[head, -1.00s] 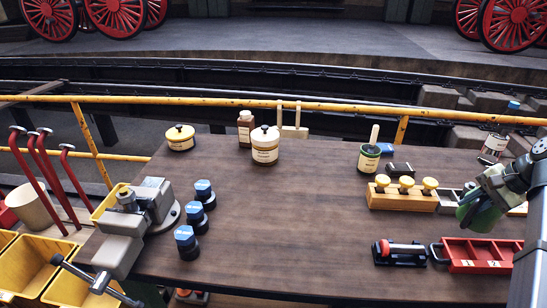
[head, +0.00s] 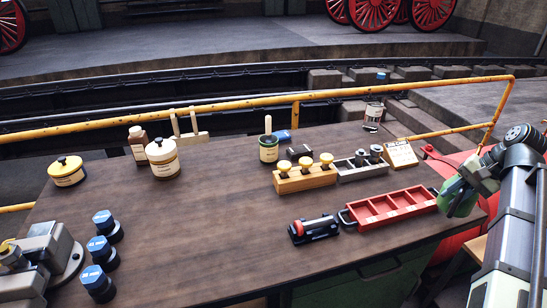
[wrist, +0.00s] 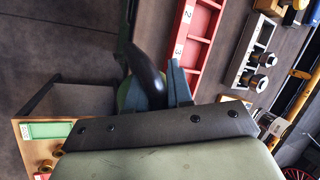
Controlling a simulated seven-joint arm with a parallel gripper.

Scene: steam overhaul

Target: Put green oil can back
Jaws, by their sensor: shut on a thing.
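My gripper (head: 458,197) is at the right end of the workbench, just right of the red tray. In the wrist view its blue-grey fingers (wrist: 172,88) are shut around a black, curved part. I take this to be part of the green oil can (wrist: 125,95), as a little green shows beside it. Most of the can is hidden behind the gripper, and its spout and base cannot be made out. At the lower left of the wrist view is a wooden shelf or board (wrist: 22,155) with a green label (wrist: 48,130) and small brass parts.
The red compartment tray (head: 392,207) lies close left of my gripper. Behind it are a grey socket rack (head: 362,170), a wooden block with yellow knobs (head: 305,180) and a slanted card (head: 400,154). A yellow rail (head: 250,107) runs behind. The bench's front middle is clear.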

